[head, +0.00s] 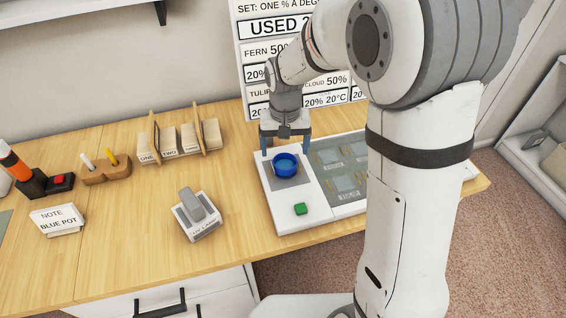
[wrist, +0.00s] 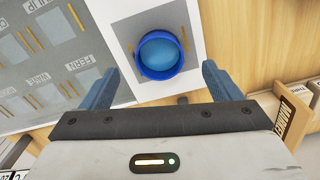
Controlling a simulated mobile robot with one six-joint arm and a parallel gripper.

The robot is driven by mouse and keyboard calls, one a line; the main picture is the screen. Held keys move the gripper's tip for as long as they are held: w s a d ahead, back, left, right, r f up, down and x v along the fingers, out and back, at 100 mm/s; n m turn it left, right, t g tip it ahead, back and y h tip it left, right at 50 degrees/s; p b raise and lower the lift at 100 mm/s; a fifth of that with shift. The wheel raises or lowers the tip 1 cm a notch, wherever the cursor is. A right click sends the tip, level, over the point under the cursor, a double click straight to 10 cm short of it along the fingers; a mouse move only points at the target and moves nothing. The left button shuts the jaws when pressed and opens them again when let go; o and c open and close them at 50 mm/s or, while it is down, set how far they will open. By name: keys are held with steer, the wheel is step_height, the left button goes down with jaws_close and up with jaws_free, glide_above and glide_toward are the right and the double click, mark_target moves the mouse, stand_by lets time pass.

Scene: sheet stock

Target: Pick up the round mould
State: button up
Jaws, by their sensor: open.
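The round mould (head: 286,164) is a blue ring-shaped dish with a lighter blue inside. It sits on a grey square of the white device (head: 292,213) at the table's right part. In the wrist view the mould (wrist: 160,54) lies at upper middle, just beyond the finger tips. My gripper (head: 286,148) is open and empty, pointing down above the mould. Its two blue-grey fingers (wrist: 160,78) show in the wrist view on the left and right of the mould, apart from it. I cannot tell the exact height gap.
A grey tray (head: 350,203) with labelled slots adjoins the device on the right. A green button (head: 300,209) is at the device's front. A UV lamp (head: 196,215), wooden racks (head: 180,140) and a note card (head: 58,219) stand to the left. A sign board (head: 262,60) stands behind.

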mark_target(285, 163)
step_height(285, 163, down, 7)
steer(key=shift+w, duration=0.1)
stand_by(0.3)
steer(key=shift+c, duration=0.4)
steer(key=c, duration=1)
